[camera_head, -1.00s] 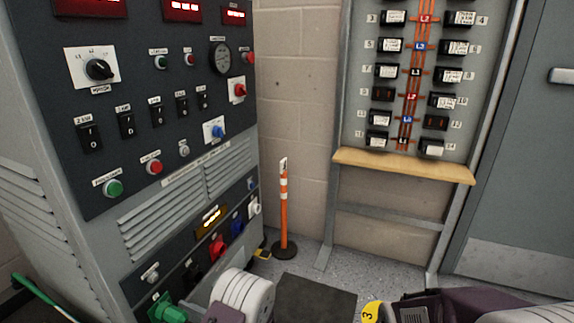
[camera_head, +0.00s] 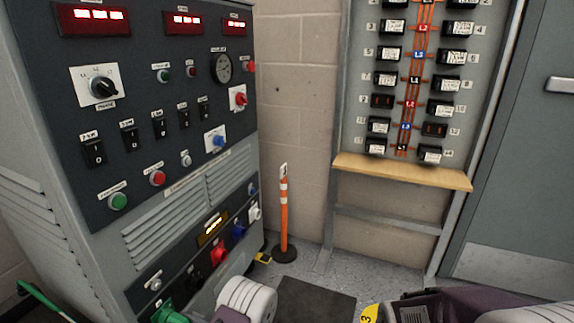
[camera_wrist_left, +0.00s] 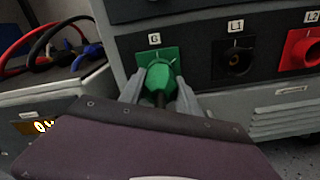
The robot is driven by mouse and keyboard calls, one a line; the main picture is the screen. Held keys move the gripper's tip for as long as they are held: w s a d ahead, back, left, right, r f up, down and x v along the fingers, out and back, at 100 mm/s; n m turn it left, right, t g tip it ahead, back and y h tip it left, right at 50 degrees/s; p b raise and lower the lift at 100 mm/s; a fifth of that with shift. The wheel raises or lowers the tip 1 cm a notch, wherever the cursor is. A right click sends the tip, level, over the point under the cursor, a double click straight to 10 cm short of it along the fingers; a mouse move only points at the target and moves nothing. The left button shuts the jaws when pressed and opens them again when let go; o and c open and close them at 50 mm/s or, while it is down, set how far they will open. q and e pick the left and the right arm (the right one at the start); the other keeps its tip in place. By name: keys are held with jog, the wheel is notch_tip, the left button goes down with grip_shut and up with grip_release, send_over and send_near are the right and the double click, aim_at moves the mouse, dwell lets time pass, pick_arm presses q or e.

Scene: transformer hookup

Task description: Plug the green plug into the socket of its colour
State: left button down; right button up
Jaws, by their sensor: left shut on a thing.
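The green plug (camera_wrist_left: 158,78) is between the fingers of my left gripper (camera_wrist_left: 160,92) in the left wrist view, which is shut on it. Its dark cable end points toward my wrist. The plug is lined up in front of the green socket (camera_wrist_left: 173,54) under the G label and covers most of it. It looks in contact with the socket face, but I cannot tell how deep it sits. In the head view, green (camera_head: 170,313) shows at the bottom edge by the panel's lower row. My right gripper is out of view.
The black L1 socket (camera_wrist_left: 235,61) and red L2 socket (camera_wrist_left: 300,49) are to the right. Red, black and blue cables (camera_wrist_left: 50,45) lie on a grey box at left. An orange post (camera_head: 284,215) stands beside the cabinet (camera_head: 60,180).

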pick_arm(q)
jog(key=shift+r+m+p, duration=0.15)
jog(key=shift+m+p, duration=0.25)
jog(key=shift+m, duration=1)
jog(key=shift+m+p, duration=0.65)
jog(key=shift+m, duration=0.15)
jog(key=m+p, duration=0.1)
jog(key=m, duration=0.1)
jog(key=shift+m, duration=1)
jog(key=c, duration=0.8)
grip_release()
jog(key=shift+o, duration=0.2)
